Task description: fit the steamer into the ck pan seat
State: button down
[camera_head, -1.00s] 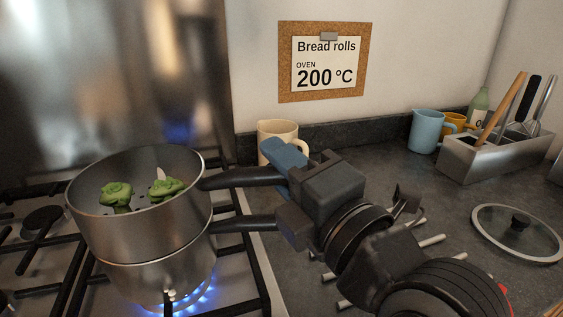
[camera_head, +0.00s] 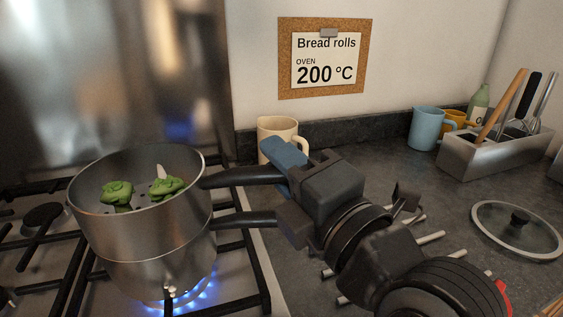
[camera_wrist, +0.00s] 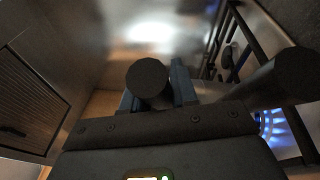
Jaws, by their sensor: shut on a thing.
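The steamer (camera_head: 137,222), a metal pot with holes in its floor and green broccoli (camera_head: 117,194) inside, sits level on top of the pan (camera_head: 160,272). Their walls meet at a close seam, with no clear gap in the head view; the seat itself is hidden. The pan stands on a lit burner, its dark handle (camera_head: 243,219) below the steamer's handle (camera_head: 238,177). My gripper (camera_head: 280,167) is shut on the steamer's handle from the right. In the wrist view the round handle end (camera_wrist: 149,82) lies between the blue fingers.
A cream mug (camera_head: 277,130) stands behind my gripper. A glass lid (camera_head: 518,228) lies on the counter at right, near a utensil box (camera_head: 497,150) and a blue jug (camera_head: 426,128). Blue flames (camera_head: 185,292) burn under the pan.

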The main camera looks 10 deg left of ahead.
dwell(0.3)
jog(key=c, duration=0.8)
grip_release()
jog(key=shift+f, duration=0.1)
jog(key=b+v, duration=0.2)
jog(key=v, duration=0.6)
